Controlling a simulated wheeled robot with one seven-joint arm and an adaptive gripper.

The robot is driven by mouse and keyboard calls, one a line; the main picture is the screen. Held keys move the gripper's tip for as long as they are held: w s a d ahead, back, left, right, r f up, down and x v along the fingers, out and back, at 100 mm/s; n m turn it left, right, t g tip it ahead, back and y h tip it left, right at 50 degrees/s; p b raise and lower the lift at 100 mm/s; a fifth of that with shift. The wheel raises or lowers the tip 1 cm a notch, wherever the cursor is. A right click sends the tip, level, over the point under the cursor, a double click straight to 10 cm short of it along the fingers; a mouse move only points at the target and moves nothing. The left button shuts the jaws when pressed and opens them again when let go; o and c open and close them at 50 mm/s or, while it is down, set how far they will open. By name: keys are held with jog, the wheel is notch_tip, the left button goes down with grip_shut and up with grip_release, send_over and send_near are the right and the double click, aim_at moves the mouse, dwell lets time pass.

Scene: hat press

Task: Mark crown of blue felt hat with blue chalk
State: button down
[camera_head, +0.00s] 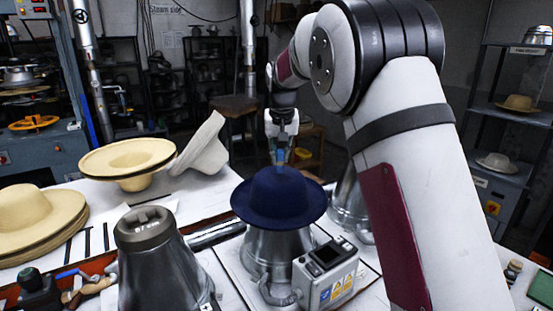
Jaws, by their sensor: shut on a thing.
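The blue felt hat (275,204) sits brim down on a metal hat block (262,254) in the middle of the table. My gripper (280,150) is above the hat's crown, pointing down. It is shut on a small blue piece, the blue chalk (280,158), held between its fingertips. The chalk's lower end is at or very near the top of the crown; I cannot tell whether it touches. I cannot make out any mark on the crown.
A grey control box (325,273) stands against the block at front right. A bare metal block (157,262) stands at left. Straw hats (35,217) are stacked at far left. A cream hat (128,160) and a tilted white hat (205,146) lie behind. My arm fills the right.

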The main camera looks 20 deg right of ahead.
jog(key=shift+w+d+f+b, duration=0.1)
jog(key=shift+w+d+b, duration=1.05)
jog(key=shift+d+b, duration=0.15)
jog(key=shift+s+a+p, duration=0.7)
jog(key=shift+s+a, duration=0.2)
jog(key=shift+s+a+p, duration=1.15)
jog(key=shift+s+a, duration=0.35)
jog(key=shift+a, duration=0.2)
jog(key=shift+w+r, duration=0.1)
jog(key=shift+r, duration=2.9)
jog(key=shift+r, duration=0.15)
jog(key=shift+r, duration=1.35)
